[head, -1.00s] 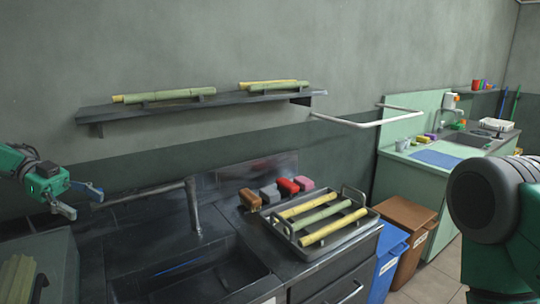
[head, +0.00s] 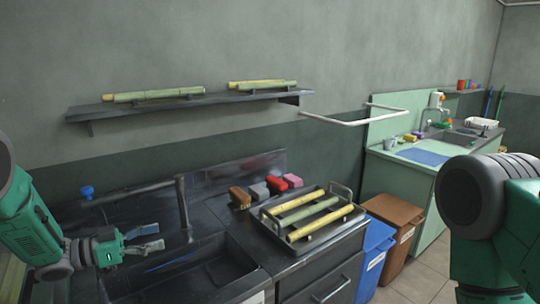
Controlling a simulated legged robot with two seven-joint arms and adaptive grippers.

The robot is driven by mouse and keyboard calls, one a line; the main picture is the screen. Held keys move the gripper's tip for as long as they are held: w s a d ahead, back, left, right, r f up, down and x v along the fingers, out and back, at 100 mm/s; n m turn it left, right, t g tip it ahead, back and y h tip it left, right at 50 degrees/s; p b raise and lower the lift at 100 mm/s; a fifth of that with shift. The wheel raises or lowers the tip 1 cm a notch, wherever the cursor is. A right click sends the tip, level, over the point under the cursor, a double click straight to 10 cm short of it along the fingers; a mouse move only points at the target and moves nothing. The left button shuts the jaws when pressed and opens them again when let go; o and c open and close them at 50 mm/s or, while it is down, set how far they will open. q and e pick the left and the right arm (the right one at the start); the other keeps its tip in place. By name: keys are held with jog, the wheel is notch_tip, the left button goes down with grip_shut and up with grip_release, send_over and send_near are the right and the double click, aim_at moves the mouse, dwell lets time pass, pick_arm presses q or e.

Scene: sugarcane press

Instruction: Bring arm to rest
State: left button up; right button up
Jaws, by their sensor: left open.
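My left gripper (head: 150,238) reaches in from the left over the near left part of the dark sink (head: 210,262). Its two grey fingers are apart and nothing is between them. My right arm (head: 495,215) shows only as a green and dark grey link at the right edge; its gripper is out of view.
A grey tray (head: 338,229) with yellow and green cane pieces stands right of the sink. A tap (head: 182,200) rises behind the sink. A shelf (head: 190,105) with canes is on the wall. Blue (head: 375,240) and brown (head: 392,210) bins stand to the right.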

pick_arm(q)
jog(key=s+d+f+n+y, duration=0.2)
jog(key=s+f+n+y, duration=0.25)
jog(key=s+f, duration=0.4)
jog(key=s+d+f+n+y, duration=0.1)
jog(key=s+f+n+y, duration=0.4)
jog(key=f, duration=0.6)
jog(key=s+a+f+g+y, duration=0.1)
jog(key=s+g+y, duration=0.15)
jog(key=s, duration=0.65)
jog(key=s+a+f+n+g+y, duration=0.1)
jog(key=s+f+g, duration=0.15)
jog(key=s, duration=0.75)
jog(key=s+f+g+y, duration=0.15)
jog(key=s+g, duration=0.25)
jog(key=s, duration=0.5)
notch_tip(320, 180, down, 8)
jog(key=b, duration=0.8)
jog(key=shift+s+a+r+b, duration=0.15)
jog(key=shift+a+b, duration=0.05)
jog(key=shift+b, duration=0.15)
pick_arm(e)
notch_tip(320, 180, down, 9)
jog(key=shift+r, duration=0.15)
pick_arm(q)
jog(key=shift+d, duration=0.15)
pick_arm(e)
jog(key=shift+d, duration=0.15)
